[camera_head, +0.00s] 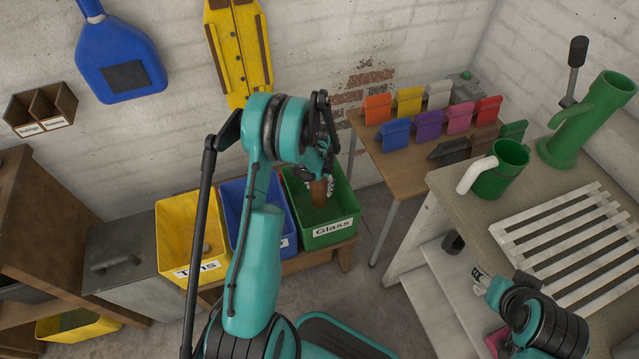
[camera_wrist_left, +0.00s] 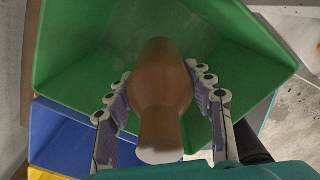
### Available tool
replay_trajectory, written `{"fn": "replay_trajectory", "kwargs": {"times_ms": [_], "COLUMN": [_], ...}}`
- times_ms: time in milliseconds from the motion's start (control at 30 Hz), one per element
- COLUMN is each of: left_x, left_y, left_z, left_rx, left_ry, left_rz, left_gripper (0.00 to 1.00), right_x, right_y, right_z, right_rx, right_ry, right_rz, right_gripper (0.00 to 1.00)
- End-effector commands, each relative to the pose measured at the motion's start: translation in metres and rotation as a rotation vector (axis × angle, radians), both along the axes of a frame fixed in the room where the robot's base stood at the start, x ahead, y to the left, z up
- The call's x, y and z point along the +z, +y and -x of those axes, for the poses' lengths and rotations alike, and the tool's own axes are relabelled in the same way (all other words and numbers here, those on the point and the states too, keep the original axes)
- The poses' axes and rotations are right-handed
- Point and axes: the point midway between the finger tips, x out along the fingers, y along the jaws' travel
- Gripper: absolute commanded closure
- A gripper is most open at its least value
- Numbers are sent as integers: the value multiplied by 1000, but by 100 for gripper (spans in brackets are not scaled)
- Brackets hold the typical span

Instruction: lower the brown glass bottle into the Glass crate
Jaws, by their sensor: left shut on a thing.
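The brown glass bottle (camera_wrist_left: 161,85) is between the fingers of my left gripper (camera_wrist_left: 163,100), which is shut on it. In the head view the bottle (camera_head: 318,193) shows at the opening of the green Glass crate (camera_head: 330,232), below my left gripper (camera_head: 320,184). In the left wrist view the green crate's walls (camera_wrist_left: 235,30) surround the bottle's far end. I cannot tell whether the bottle touches the crate floor. My right gripper (camera_head: 483,284) is at the lower right, near the workbench; its finger opening is too small to judge.
A blue crate (camera_head: 232,190) and a yellow Tins crate (camera_head: 175,235) stand left of the Glass crate. A table with several coloured folded cards (camera_head: 428,122) is behind to the right. A bench with a green mug (camera_head: 500,170) and white slatted rack (camera_head: 570,240) is at right.

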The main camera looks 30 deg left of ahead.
Motion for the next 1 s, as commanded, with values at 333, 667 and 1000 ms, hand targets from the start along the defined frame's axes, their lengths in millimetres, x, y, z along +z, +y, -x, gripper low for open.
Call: {"fn": "replay_trajectory", "kwargs": {"times_ms": [333, 667, 1000], "left_x": [-19, -36, -53], "left_y": [0, 0, 0], "left_z": [0, 0, 0], "left_rx": [0, 0, 0], "left_ry": [0, 0, 0], "left_rz": [0, 0, 0], "left_gripper": [88, 88, 88], "right_x": [-1, -2, -2], "right_y": [0, 0, 0], "right_z": [1, 1, 1], "right_rx": [0, 0, 0], "right_ry": [3, 4, 4], "right_rz": [-1, -1, -1], "right_gripper": [51, 51, 51]}}
